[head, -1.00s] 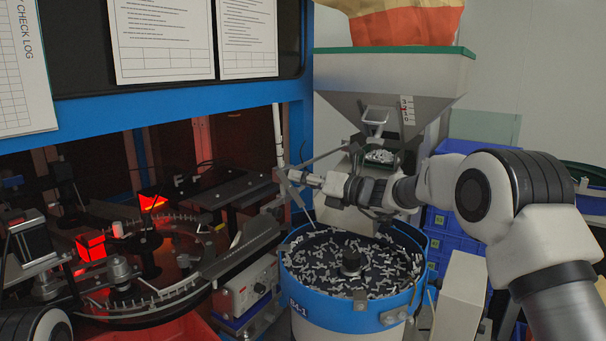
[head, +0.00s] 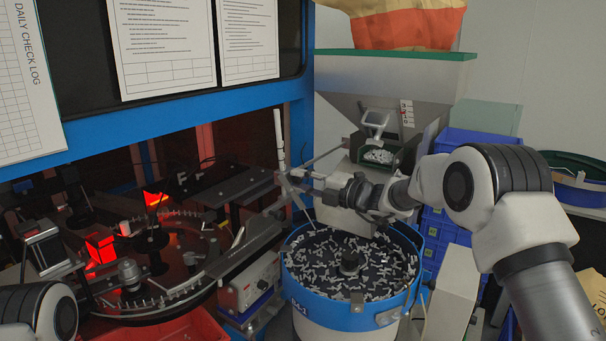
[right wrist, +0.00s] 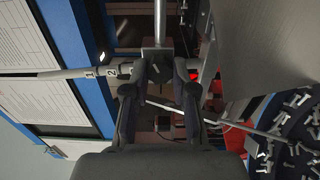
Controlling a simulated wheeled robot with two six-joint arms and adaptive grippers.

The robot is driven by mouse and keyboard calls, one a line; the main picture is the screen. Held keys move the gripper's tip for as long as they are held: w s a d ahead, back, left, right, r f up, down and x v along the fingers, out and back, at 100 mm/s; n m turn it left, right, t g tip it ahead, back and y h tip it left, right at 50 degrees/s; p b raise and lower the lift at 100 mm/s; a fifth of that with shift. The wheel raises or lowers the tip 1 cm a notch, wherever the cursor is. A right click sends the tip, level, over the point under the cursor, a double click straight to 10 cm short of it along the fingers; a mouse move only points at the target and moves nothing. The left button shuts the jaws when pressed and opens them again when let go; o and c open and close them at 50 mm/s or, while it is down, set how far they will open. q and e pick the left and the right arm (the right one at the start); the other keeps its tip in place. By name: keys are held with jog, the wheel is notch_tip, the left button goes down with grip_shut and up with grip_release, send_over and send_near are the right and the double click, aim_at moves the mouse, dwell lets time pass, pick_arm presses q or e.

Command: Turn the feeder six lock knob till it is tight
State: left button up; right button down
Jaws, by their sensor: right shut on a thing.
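My right gripper (head: 306,182) reaches in from the right, above the far left side of the blue feeder bowl (head: 330,308). Its fingers are shut at a small clamp (head: 285,178) where thin rods cross. In the right wrist view the fingers (right wrist: 158,82) close just below a grey clamp block (right wrist: 157,60), with a pale rod (right wrist: 70,73) marked with digits running left. The lock knob is mostly hidden between the fingers, so I cannot tell how far it is turned. My left gripper is out of view; only part of my left arm shows at lower left.
A round sorting table (head: 150,305) with red-lit stations stands left. A grey hopper (head: 340,100) rises behind the bowl, which holds many small metal parts. Blue crates (head: 470,150) stand behind my right arm. A control box (head: 246,290) sits left of the bowl.

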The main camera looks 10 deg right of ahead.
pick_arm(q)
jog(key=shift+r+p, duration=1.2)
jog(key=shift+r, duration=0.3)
pick_arm(e)
jog(key=shift+r+m, duration=0.2)
jog(key=shift+m, duration=1.05)
jog(key=shift+r+m, duration=0.15)
jog(key=shift+m, duration=1.1)
jog(key=c, duration=1.1)
grip_release()
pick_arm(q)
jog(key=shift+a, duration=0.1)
pick_arm(e)
jog(key=shift+o, duration=0.9)
jog(key=shift+w+a+f, duration=0.1)
jog(key=shift+w+f, duration=0.05)
jog(key=shift+f, duration=0.05)
